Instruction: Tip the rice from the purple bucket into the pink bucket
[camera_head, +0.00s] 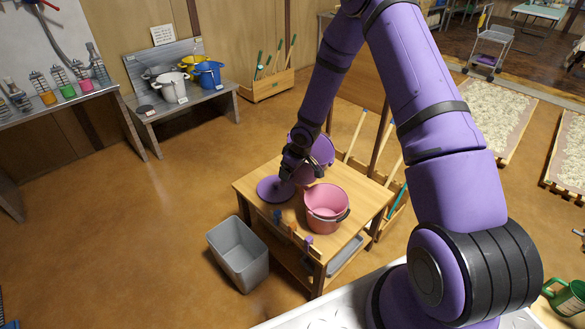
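The purple bucket (321,152) is at the back of the wooden table, partly hidden behind my gripper and wrist. Whether it rests on the table or is lifted, and how far it is tilted, I cannot tell. Rice inside it cannot be made out. My gripper (291,171) is at the bucket's left side, with its fingers close to it; whether they grip it is too small and dark to tell. The pink bucket (326,222) stands upright on the table in front and to the right of my gripper. The visible part of its inside looks pink, with no rice distinguishable.
A flat purple disc (273,190) lies on the wooden table (252,184), left of the pink bucket. Small coloured pieces (292,227) sit at the table's front edge. A grey bin (238,255) stands on the floor at front left. A bench (190,100) with buckets stands behind.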

